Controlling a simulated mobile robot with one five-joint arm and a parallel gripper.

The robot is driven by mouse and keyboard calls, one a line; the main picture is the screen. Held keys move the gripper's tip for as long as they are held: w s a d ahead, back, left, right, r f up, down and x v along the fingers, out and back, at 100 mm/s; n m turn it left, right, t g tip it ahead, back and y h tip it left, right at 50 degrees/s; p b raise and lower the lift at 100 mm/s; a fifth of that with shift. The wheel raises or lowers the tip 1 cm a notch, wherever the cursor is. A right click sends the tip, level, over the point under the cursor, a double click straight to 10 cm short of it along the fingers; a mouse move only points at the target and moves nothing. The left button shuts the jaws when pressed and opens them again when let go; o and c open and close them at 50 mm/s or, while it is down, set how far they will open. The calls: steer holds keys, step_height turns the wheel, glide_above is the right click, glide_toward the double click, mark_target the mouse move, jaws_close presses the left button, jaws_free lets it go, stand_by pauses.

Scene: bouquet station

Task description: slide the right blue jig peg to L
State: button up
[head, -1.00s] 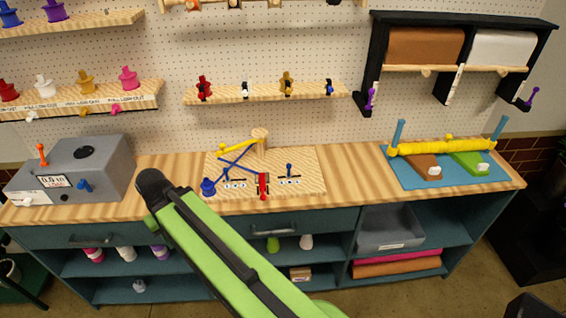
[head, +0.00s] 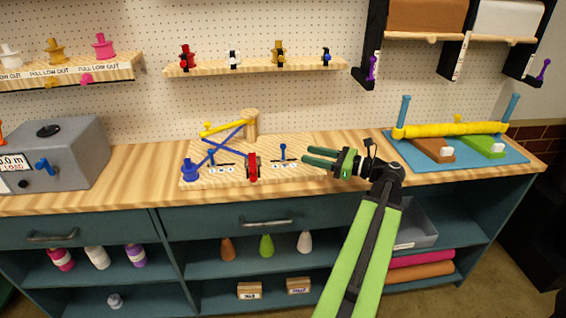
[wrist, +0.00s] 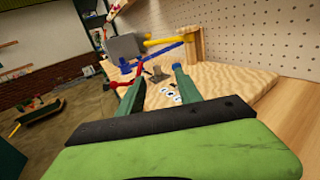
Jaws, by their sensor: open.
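The right blue jig peg (head: 283,152) stands upright in the wooden jig board (head: 200,178), over a short marked strip right of a red clamp-like part (head: 253,167). Another blue peg (head: 213,157) stands over a similar strip left of the red part. My gripper (head: 306,155) is open and empty, pointing left over the board's right end. Its fingertips are a little right of the right blue peg, apart from it. In the wrist view the two green fingers (wrist: 160,84) are spread, with the marked strips between them.
Crossed blue and yellow rods (head: 222,145) and a wooden post (head: 250,124) stand at the board's back. A grey machine (head: 75,160) is at the left. A blue mat (head: 405,171) with yellow roll lies right. Bare counter (head: 135,165) shows left of the board.

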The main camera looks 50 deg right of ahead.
steer(key=m+h, duration=0.1)
glide_toward(283, 145)
steer(key=x, duration=1)
steer(key=shift+w+d+f, duration=0.1)
steer(key=shift+f, duration=0.05)
jaws_close()
stand_by(1.3)
